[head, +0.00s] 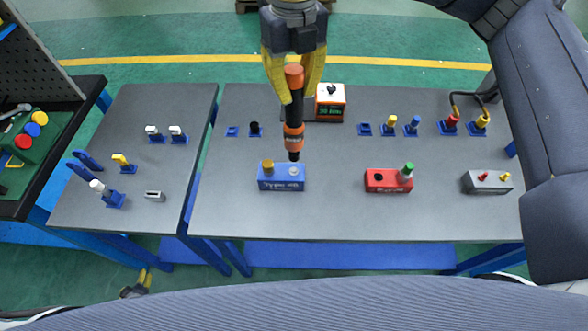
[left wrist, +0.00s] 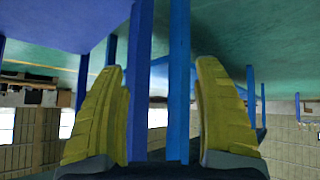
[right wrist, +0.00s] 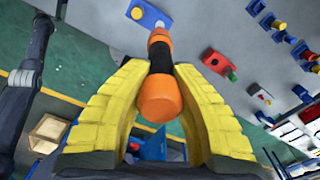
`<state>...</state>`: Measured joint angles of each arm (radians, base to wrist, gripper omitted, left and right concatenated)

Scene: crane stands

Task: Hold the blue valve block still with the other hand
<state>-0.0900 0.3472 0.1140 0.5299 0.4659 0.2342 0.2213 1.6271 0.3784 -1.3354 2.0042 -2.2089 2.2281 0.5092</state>
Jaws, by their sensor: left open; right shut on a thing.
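The blue valve block (head: 267,184) sits on the grey table, labelled "Type 40", with a brass fitting at its left and a silver fitting (head: 293,171) at its right. It also shows in the right wrist view (right wrist: 150,17). My right gripper (head: 292,92) is shut on an upright orange and black tool (head: 293,135), also seen in the right wrist view (right wrist: 160,97). The tool's tip is at the silver fitting; I cannot tell if they touch. My left gripper (left wrist: 163,95) is open and empty in the left wrist view, away from the block.
A red block (head: 377,187) with a green part and a grey block (head: 477,188) stand to the right. A display box (head: 331,98) and small fittings on blue bases line the back. The table front between the blue and red blocks is clear. Blue table legs (left wrist: 180,80) stand before my left gripper.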

